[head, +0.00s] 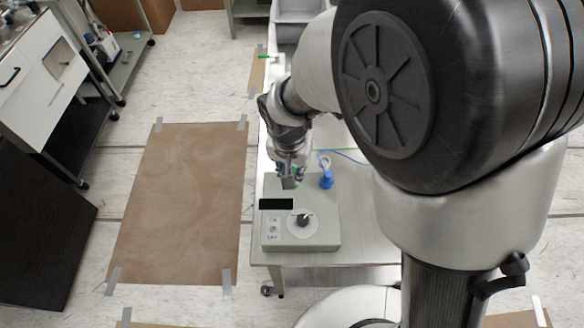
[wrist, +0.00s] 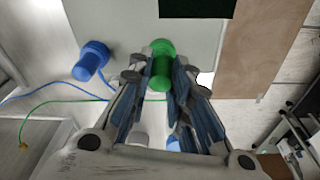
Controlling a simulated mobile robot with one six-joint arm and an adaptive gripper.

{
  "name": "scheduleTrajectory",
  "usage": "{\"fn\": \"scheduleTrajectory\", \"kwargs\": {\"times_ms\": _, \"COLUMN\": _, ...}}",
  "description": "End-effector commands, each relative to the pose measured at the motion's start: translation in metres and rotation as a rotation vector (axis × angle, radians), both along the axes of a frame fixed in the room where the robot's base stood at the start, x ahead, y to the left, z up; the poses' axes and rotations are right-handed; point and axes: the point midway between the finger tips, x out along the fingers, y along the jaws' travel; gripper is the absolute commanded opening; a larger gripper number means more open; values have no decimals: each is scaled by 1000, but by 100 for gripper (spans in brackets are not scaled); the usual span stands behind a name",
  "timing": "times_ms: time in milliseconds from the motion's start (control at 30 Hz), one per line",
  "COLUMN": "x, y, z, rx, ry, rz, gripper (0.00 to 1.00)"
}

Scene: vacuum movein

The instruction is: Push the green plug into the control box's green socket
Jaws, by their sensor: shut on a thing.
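The grey-green control box (head: 325,230) stands on the table. It also fills the top of the wrist view (wrist: 130,20). My gripper (head: 290,182) is over its far part, pointing down. In the wrist view my gripper (wrist: 161,78) is shut on the green plug (wrist: 160,72), with a finger on each side. The plug's wider green end (wrist: 161,47) is at the control box's face. The green socket cannot be told apart from the plug, and I cannot tell how deep the plug sits. In the head view my gripper mostly hides this spot.
A blue plug (wrist: 92,57) stands on the box beside my gripper, also in the head view (head: 326,180). A green cable (wrist: 70,101) and a blue cable (wrist: 30,96) lie on the table. The box has a dark display (head: 276,204) and a knob (head: 303,220).

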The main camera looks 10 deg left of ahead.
Motion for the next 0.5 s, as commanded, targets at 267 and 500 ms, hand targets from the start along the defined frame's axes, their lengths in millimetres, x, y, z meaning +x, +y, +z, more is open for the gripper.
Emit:
{"fn": "scheduleTrajectory", "kwargs": {"times_ms": 267, "x": 0, "y": 0, "z": -1, "rx": 0, "ry": 0, "rz": 0, "gripper": 3}}
{"fn": "scheduleTrajectory", "kwargs": {"times_ms": 500, "x": 0, "y": 0, "z": -8, "rx": 0, "ry": 0, "rz": 0, "gripper": 3}}
